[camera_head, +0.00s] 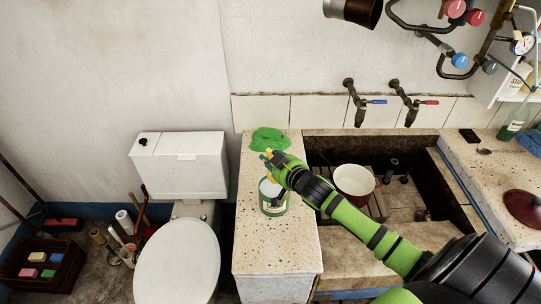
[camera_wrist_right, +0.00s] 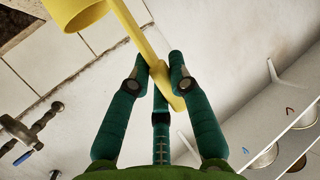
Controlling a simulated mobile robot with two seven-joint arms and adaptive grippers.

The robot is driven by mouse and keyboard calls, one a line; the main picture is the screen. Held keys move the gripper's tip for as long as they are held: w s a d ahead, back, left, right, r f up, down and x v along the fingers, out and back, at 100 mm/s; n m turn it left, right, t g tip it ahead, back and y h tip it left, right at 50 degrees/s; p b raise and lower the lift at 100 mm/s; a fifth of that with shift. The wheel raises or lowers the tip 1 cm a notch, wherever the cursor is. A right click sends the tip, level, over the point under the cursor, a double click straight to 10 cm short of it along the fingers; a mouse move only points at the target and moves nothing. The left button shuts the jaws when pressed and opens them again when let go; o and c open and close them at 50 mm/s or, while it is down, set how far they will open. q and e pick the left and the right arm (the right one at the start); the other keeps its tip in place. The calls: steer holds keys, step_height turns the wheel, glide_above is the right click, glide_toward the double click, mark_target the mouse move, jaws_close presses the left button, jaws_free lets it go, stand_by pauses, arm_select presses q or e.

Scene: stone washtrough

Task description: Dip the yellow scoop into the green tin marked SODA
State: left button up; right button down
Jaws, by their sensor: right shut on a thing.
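The green tin (camera_head: 272,208) stands upright and open on the speckled stone ledge. It has a pale label whose lettering is too small to read. My right gripper (camera_head: 272,160) is above the tin's far side in the head view, and its wrist partly covers the tin's right rim. It is shut on the handle of the yellow scoop (camera_wrist_right: 140,48). In the right wrist view the scoop's round bowl is at the upper left, clear of the fingers (camera_wrist_right: 160,72). In the head view only small yellow bits of the scoop show. My left gripper is not in view.
A green cloth (camera_head: 268,136) lies behind the tin. A white basin (camera_head: 354,180) sits in the trough to the right, below two wall taps (camera_head: 358,103). A toilet (camera_head: 178,262) stands left of the ledge (camera_head: 275,258), whose front is clear.

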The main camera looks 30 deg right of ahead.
mark_target(271, 181)
step_height(271, 181, down, 2)
steer(key=shift+f+b, duration=0.1)
steer(key=shift+b, duration=0.45)
steer(key=shift+f, duration=0.3)
steer(key=shift+f+b, duration=0.8)
steer(key=shift+f, duration=0.05)
steer(key=shift+f+b, duration=0.8)
steer(key=shift+f, duration=0.35)
steer(key=shift+f+b, duration=0.95)
steer(key=shift+f, duration=0.45)
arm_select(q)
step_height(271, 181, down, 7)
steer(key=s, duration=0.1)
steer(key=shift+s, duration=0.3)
arm_select(e)
steer(key=shift+f, duration=0.1)
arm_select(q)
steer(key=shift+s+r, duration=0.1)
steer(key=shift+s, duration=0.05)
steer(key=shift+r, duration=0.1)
